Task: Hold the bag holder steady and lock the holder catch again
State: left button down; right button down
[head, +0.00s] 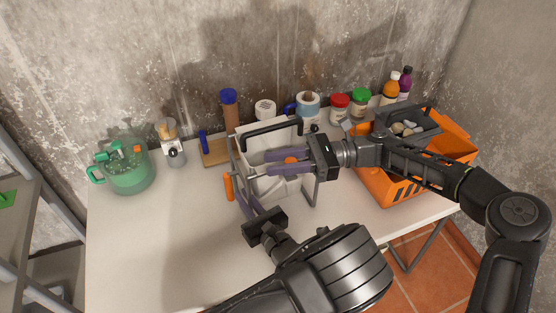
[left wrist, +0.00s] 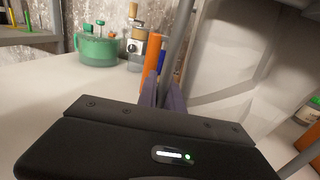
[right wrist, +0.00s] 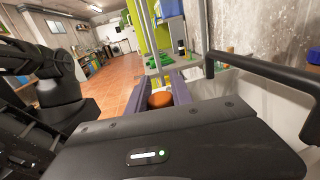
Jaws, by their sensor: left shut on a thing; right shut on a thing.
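The bag holder (head: 313,192) is a grey metal frame with a black top bar (head: 272,134). It stands upright on the table with a pale bag (head: 254,184) in it. My left gripper (head: 244,199) is shut on the frame's left post, which also shows in the left wrist view (left wrist: 178,45). My right gripper (head: 272,162) reaches across the holder's front from the right. It is shut on the orange catch (head: 291,160), which sits between its fingers in the right wrist view (right wrist: 161,100). The right fingers hide part of the frame, and the catch's exact position is unclear.
An orange handle (head: 228,186) is beside the left post. A green jug (head: 127,168) and a grinder (head: 172,144) stand at left. Jars and bottles line the wall, with an orange crate (head: 402,190) at right. The table's (head: 135,242) front left is clear.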

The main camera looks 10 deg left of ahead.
jog(key=shift+s+n+g, duration=0.15)
jog(key=shift+n+g, duration=0.25)
jog(key=shift+g, duration=0.2)
jog(key=c, duration=1.1)
grip_release()
notch_tip(320, 180, up, 10)
jog(key=shift+c, duration=0.2)
